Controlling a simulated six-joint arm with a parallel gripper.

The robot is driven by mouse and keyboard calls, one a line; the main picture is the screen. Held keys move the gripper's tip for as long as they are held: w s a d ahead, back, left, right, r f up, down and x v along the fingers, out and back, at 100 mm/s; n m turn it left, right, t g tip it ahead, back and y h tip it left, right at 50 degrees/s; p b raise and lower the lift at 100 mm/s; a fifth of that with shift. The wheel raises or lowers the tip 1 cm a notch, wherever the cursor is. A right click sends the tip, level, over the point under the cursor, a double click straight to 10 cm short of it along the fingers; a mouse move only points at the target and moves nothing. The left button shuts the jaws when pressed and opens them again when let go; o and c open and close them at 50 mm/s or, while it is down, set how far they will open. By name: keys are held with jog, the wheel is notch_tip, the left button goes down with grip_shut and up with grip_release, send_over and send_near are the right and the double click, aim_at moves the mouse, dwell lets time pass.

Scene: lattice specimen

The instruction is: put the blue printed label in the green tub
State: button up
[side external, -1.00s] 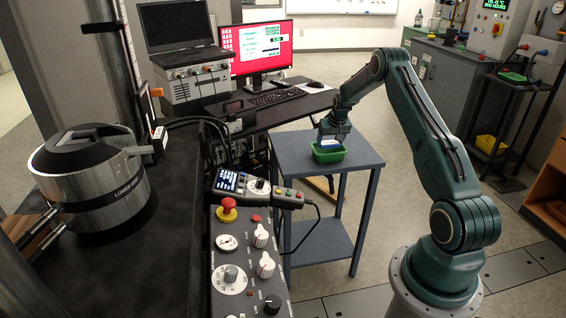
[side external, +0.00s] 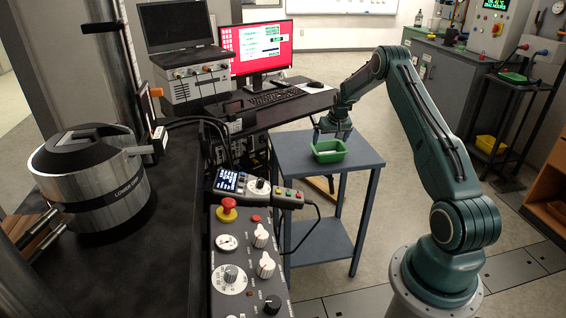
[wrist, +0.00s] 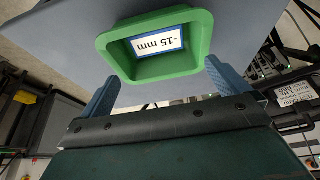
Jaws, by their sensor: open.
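The green tub (side external: 328,152) stands on a small blue-grey table; it also shows in the wrist view (wrist: 195,68). The label (wrist: 157,42), white with a blue border and printed "-15 mm", lies inside the tub in the wrist view. My gripper (side external: 333,128) is just above and behind the tub. In the wrist view its two blue fingers (wrist: 162,76) are spread apart with nothing held between them.
The small table (side external: 358,160) has bare top around the tub. A dark bench with a control panel (side external: 240,250) and a handheld pendant (side external: 255,188) is at its left. A yellow bin (side external: 490,145) sits on a stand at the far right.

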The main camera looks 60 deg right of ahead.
jog(key=shift+r, duration=2.15)
jog(key=shift+a+r, duration=0.1)
jog(key=shift+r, duration=0.05)
jog(key=v, duration=1.3)
jog(key=shift+r, duration=0.25)
jog(key=shift+s+a, duration=0.1)
